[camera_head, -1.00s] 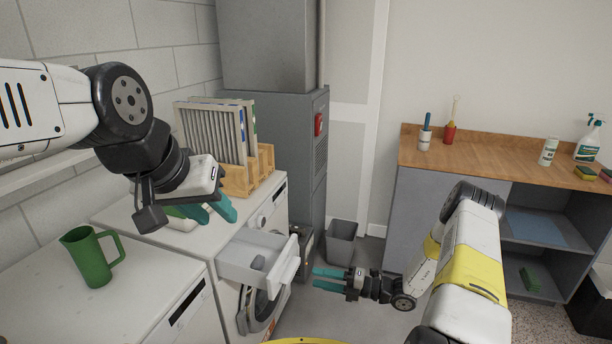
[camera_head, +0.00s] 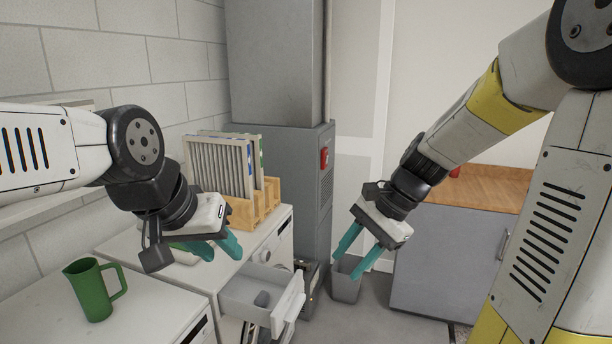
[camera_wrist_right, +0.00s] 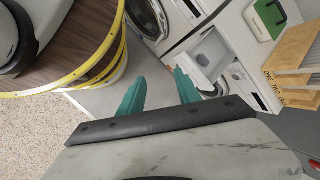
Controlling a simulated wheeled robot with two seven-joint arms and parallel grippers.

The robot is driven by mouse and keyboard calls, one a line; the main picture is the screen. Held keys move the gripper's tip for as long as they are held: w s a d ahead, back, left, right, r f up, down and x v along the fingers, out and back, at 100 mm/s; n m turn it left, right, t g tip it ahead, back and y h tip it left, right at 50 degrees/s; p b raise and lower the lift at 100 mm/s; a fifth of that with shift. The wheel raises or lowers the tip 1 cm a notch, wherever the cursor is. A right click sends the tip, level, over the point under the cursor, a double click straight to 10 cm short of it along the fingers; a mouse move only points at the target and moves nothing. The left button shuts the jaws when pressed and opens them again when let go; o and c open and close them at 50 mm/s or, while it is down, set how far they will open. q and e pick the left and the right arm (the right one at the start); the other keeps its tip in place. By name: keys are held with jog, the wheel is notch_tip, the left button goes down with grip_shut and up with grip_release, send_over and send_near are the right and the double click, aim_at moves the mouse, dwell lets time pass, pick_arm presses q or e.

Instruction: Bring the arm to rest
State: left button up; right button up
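My left gripper (camera_head: 214,247) hangs above the far white machine at the left of the head view. Its teal fingers look a little apart, and nothing shows between them. My right gripper (camera_head: 362,258) is raised in the middle of the head view with its fingers pointing down. Its teal fingers are spread and empty, which also shows in the right wrist view (camera_wrist_right: 160,92). It is in the air, to the right of the open detergent drawer (camera_head: 252,291) and apart from it.
Filters in a wooden rack (camera_head: 254,210) stand behind my left gripper. A grey bin (camera_head: 346,284) is on the floor below my right gripper. A workbench (camera_head: 447,255) is at the right.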

jog(key=s+d+r+n+t+h, duration=0.3)
jog(key=s+d+r+n+t, duration=0.2)
jog(key=s+r+n, duration=0.3)
jog(key=shift+s+r+n+t+h, duration=0.25)
jog(key=shift+s+n+t+h, duration=0.2)
jog(key=shift+n, duration=0.75)
